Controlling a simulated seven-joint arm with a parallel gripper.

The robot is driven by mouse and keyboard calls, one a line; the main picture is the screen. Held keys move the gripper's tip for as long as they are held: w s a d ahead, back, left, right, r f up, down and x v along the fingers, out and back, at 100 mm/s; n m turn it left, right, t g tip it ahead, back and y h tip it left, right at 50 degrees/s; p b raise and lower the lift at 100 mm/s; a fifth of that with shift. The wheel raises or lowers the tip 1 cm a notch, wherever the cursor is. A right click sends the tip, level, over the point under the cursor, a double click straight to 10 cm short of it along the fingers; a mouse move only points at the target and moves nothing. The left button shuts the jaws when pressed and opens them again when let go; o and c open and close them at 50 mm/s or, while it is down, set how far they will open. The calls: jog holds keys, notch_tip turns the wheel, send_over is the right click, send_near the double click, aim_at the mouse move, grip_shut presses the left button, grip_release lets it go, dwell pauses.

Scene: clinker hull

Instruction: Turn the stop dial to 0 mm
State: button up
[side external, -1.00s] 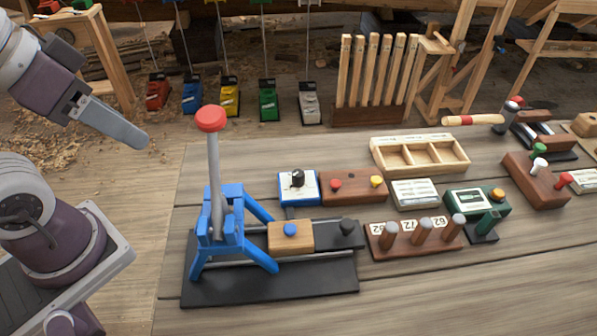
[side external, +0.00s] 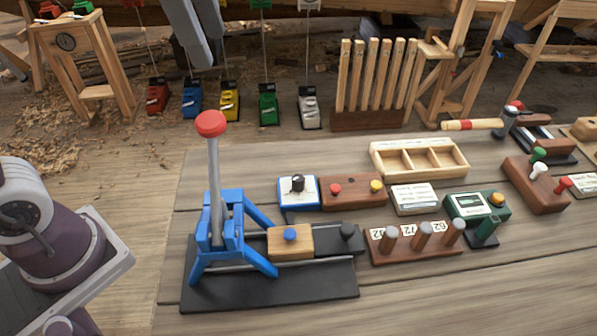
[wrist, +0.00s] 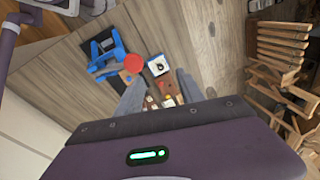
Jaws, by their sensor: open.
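The stop dial is a black knob (side external: 297,184) on a white-topped blue box (side external: 311,196), on the bench behind the blue lever press. In the wrist view the dial box (wrist: 158,66) shows small, just beyond my fingers. Its scale is too small to read. The rest of the gripper is out of frame there.
The blue press (side external: 222,235) with its tall red-topped lever (side external: 211,123) stands left of the dial. A brown block with red and yellow buttons (side external: 352,190) adjoins it on the right. A divided wooden tray (side external: 420,157) lies behind. Upright wooden slats (side external: 375,78) stand beyond the bench.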

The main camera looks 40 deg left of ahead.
aim_at(299, 178)
jog(key=w+d+f+m+g, duration=0.35)
jog(key=w+d+m, duration=0.25)
jog(key=w+m, duration=0.35)
jog(key=shift+n+t, duration=0.25)
jog(key=shift+t, duration=0.2)
jog(key=f, duration=2.5)
jog(key=shift+w+d+f, duration=0.2)
jog(key=shift+w, duration=0.05)
grip_shut()
